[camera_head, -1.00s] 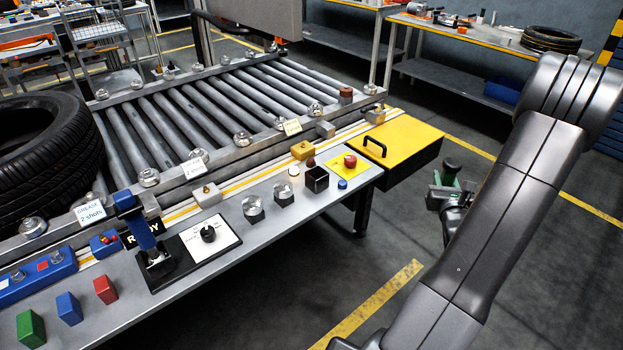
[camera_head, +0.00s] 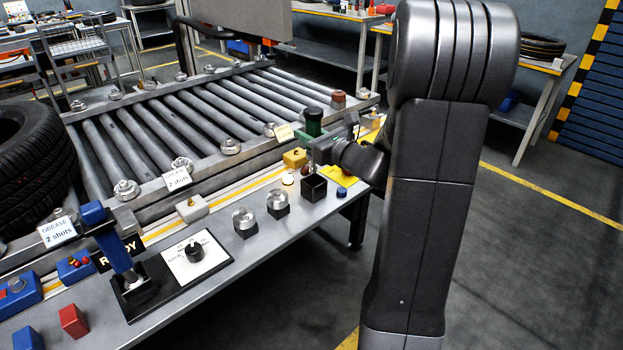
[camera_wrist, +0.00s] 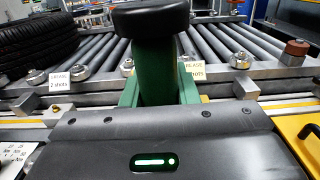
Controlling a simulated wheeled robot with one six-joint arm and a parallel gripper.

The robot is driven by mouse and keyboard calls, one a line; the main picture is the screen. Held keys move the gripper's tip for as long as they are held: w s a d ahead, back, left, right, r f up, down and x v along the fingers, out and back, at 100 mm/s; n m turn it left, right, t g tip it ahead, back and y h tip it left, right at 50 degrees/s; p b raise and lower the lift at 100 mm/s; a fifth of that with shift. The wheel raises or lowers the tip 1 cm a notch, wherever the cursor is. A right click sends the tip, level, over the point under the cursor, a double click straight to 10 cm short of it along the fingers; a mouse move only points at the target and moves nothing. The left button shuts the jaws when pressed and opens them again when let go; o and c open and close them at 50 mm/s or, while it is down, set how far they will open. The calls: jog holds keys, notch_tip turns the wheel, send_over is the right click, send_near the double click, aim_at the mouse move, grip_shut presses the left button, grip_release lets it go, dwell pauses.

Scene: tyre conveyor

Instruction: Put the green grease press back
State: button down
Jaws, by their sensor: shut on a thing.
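The green grease press (camera_head: 313,122) is upright, a green cylinder with a black cap. My gripper (camera_head: 320,152) is shut on it near the conveyor's front rail. The press also fills the middle of the wrist view (camera_wrist: 153,72), with its cap at the top edge. Its lower end is hidden by my gripper. A small open black square box (camera_head: 314,188) stands on the bench just below my gripper in the head view. I cannot tell how far the press is above or behind it.
A blue press (camera_head: 118,245) stands in a black base on the bench (camera_head: 215,285). Two metal knobs (camera_head: 244,222) stand left of the black box. A yellow block (camera_head: 294,158) and the roller conveyor (camera_head: 200,112) lie behind. A tyre (camera_head: 35,160) rests at left.

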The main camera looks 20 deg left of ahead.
notch_tip(320, 180, down, 8)
jog(key=shift+r+b, duration=0.25)
jog(key=shift+b, duration=0.2)
jog(key=shift+f, duration=0.1)
jog(key=c, duration=1.1)
grip_release()
jog(key=v, duration=1.2)
